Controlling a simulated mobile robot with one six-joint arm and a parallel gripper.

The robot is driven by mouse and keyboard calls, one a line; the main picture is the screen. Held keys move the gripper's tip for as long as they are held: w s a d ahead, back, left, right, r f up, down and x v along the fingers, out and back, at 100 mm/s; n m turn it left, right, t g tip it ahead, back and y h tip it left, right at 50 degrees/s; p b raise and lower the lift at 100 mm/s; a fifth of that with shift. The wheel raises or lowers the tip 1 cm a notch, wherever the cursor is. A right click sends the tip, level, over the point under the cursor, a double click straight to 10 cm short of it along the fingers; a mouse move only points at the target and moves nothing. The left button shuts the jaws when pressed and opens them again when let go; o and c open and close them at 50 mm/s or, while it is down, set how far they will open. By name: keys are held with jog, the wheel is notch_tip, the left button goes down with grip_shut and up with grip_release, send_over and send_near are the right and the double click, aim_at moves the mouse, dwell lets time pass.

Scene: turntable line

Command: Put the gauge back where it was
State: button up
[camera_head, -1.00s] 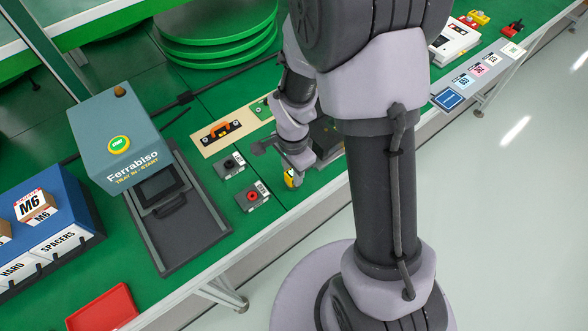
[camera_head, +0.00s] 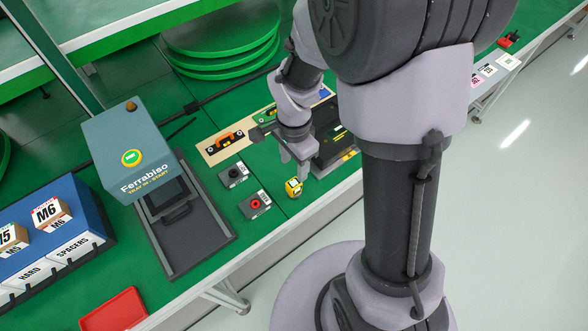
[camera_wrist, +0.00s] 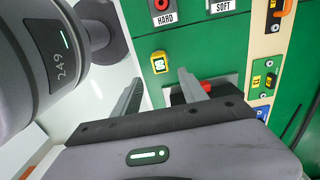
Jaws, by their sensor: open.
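The likely gauge is a small yellow thing (camera_head: 293,187) with a dark-and-white face. It stands on the green bench near the front edge, right of the red-button box. It also shows in the wrist view (camera_wrist: 159,62), beyond my fingertips. My gripper (camera_head: 294,166) is just behind and above it in the head view. In the wrist view my gripper (camera_wrist: 160,85) has its two fingers spread with nothing between them. The yellow thing appears apart from both fingers.
A red-button box (camera_head: 255,204) marked HARD and a black-button box (camera_head: 234,174) stand left of it. A tan board (camera_head: 212,150) holding an orange-handled tool lies behind. A dark tray (camera_head: 335,165) is close on the right. A blue-grey Ferrabiso machine (camera_head: 120,140) stands left.

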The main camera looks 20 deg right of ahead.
jog(key=s+a+r+n+t, duration=0.1)
jog(key=s+r+n+t, duration=0.1)
jog(key=r, duration=0.5)
jog(key=s+a+r+n+t+y, duration=0.1)
jog(key=s+r+n+t, duration=0.1)
jog(key=s+r+n, duration=0.2)
jog(key=s+a+r+n+t+y, duration=0.1)
jog(key=s+a+r+n, duration=0.1)
jog(key=s+r+n, duration=0.2)
notch_tip(320, 180, up, 8)
jog(key=s, duration=0.3)
jog(key=shift+f+t, duration=0.2)
jog(key=shift+t, duration=0.2)
